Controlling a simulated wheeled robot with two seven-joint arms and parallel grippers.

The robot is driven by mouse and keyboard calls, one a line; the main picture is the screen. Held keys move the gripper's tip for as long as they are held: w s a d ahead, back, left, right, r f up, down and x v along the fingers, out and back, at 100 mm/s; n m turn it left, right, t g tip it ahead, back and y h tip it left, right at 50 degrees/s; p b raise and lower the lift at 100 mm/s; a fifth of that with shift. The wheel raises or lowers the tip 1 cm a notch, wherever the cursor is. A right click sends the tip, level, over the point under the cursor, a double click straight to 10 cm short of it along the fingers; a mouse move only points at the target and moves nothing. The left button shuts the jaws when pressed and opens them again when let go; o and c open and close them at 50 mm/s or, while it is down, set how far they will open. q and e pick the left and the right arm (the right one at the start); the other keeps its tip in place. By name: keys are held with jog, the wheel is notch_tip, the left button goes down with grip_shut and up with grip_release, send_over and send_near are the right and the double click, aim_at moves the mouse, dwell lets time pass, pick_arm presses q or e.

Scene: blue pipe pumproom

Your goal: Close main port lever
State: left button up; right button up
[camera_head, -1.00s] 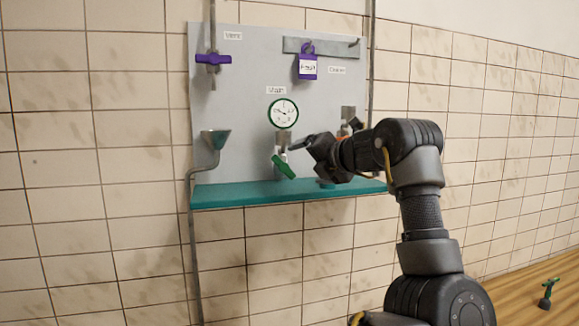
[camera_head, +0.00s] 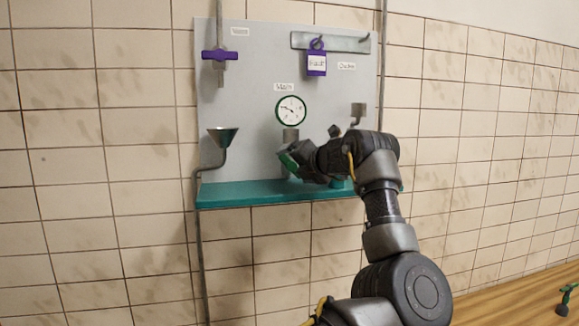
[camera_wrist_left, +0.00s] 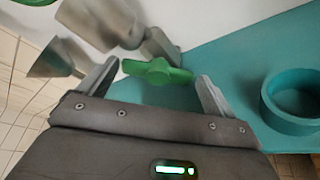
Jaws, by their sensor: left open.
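The green main port lever (camera_head: 288,161) sits under the round gauge and the "Main" label on the grey panel. My left gripper is at it in the head view (camera_head: 300,158) and hides much of it. In the left wrist view the lever (camera_wrist_left: 158,72) lies crosswise between the two spread fingers of my left gripper (camera_wrist_left: 157,76). Its ends are close to both fingertips; I cannot tell whether they touch. The gripper is open. The metal pipe (camera_wrist_left: 100,22) behind the lever also shows in the wrist view. My right gripper is out of view.
A teal shelf (camera_head: 240,193) runs below the lever, with a teal ring (camera_wrist_left: 292,100) on it. A funnel (camera_head: 222,137) is at the left. A purple valve handle (camera_head: 219,55) and a purple padlock (camera_head: 316,64) are higher up. A wooden surface (camera_head: 510,300) is at lower right.

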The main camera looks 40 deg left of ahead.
pick_arm(q)
jog(key=shift+s+a, duration=0.1)
jog(key=shift+a, duration=0.05)
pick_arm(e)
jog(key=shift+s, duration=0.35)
pick_arm(q)
jog(key=c, duration=0.7)
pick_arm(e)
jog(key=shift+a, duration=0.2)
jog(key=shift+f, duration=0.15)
pick_arm(q)
jog(key=n+h+b, duration=0.1)
jog(key=n, duration=0.1)
jog(key=n+t+h+b, duration=0.1)
jog(key=n, duration=0.1)
jog(key=shift+s+a+t, duration=0.1)
jog(key=shift+t, duration=0.2)
jog(key=shift+s+a+r+n+t+h+b, duration=0.1)
jog(key=shift+n+t+h+b, duration=0.15)
jog(key=shift+n+t+b, duration=0.25)
jog(key=shift+s+r+n+t+h+b, duration=0.1)
jog(key=shift+n+t+h+b, duration=0.2)
jog(key=shift+n+b, duration=0.4)
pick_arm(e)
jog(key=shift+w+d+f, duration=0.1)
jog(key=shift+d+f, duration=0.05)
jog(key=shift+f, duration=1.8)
pick_arm(q)
jog(key=o, duration=0.7)
